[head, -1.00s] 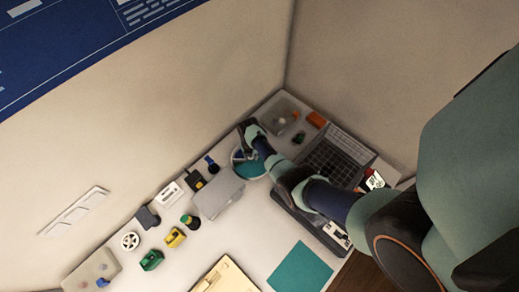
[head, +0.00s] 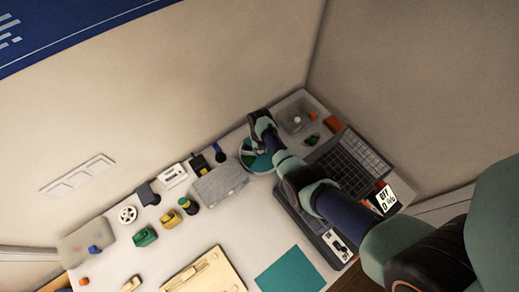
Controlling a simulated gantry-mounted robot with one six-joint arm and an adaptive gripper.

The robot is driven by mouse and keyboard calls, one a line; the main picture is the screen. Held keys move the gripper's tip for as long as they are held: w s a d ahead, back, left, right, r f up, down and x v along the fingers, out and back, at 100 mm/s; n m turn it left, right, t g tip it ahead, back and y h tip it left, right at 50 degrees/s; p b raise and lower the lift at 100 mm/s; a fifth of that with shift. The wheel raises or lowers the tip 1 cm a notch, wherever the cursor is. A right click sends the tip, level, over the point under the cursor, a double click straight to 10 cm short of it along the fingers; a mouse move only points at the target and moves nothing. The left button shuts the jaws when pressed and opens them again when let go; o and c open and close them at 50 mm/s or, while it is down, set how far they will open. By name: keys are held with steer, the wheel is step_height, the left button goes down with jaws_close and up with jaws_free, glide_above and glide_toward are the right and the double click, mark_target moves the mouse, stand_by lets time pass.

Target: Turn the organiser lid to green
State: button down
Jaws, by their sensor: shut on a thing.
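The round organiser (head: 243,160) stands at the back of the table with a white rim and teal showing on its lid (head: 258,162). My arm reaches over it from the lower right. My gripper (head: 255,144) is down at the lid, shut on it. The fingertips are small and partly hidden by my wrist, so the exact grip point cannot be told. The far right part of the lid is also covered by my arm.
A grey box (head: 220,184) stands close on the left of the organiser. A clear bin (head: 295,115) and a dark gridded tray (head: 345,165) lie to the right. A teal mat (head: 291,272) lies in front. Several small parts stand on the left.

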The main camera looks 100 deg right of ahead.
stand_by(0.3)
steer(key=c, duration=0.7)
jaws_free()
step_height(320, 180, up, 12)
steer(key=shift+r, duration=0.1)
steer(key=shift+c, duration=0.4)
